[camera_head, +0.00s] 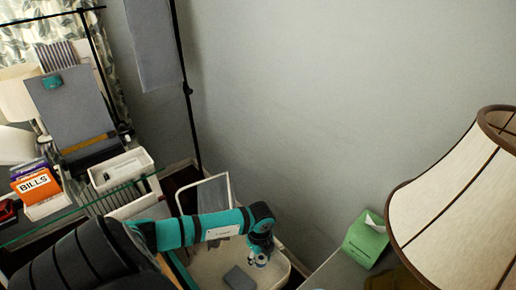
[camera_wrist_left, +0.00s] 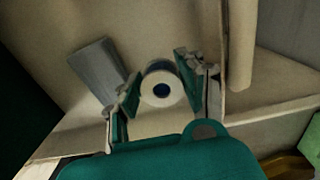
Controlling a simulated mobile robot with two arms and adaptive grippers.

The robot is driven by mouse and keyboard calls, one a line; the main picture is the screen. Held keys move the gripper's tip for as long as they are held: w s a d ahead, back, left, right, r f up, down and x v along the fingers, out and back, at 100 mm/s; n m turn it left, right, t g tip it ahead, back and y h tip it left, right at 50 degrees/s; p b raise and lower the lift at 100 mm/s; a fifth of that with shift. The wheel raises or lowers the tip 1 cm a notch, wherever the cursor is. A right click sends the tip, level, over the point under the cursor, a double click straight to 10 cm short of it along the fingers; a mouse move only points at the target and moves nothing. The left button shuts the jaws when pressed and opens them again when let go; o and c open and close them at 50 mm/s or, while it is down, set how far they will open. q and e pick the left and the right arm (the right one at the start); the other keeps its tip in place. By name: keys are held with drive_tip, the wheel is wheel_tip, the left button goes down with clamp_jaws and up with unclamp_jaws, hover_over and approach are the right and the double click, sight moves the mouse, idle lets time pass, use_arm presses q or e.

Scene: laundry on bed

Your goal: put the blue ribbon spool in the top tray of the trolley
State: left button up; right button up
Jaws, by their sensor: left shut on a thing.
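In the head view my left gripper (camera_head: 260,252) points down over the right part of a cream tray (camera_head: 208,266), which looks like the trolley's top tray. The spool (camera_head: 261,261) shows small at its tips. My left gripper is shut on the spool. I cannot tell how far the spool is above the tray floor. My right gripper is not in view.
A grey block (camera_head: 239,278) lies in the tray, left of the gripper; it also shows in the left wrist view (camera_wrist_left: 98,72). A green tissue box (camera_head: 366,240) and a lampshade (camera_head: 462,210) stand to the right. A desk with a white bin (camera_head: 121,170) is at left.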

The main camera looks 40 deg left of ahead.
sight(260, 263)
use_arm(q)
wheel_tip(260, 263, down, 4)
idle(0.4)
drive_tip(key=shift+f, duration=0.15)
drive_tip(key=o, duration=0.9)
drive_tip(key=shift+c, duration=0.2)
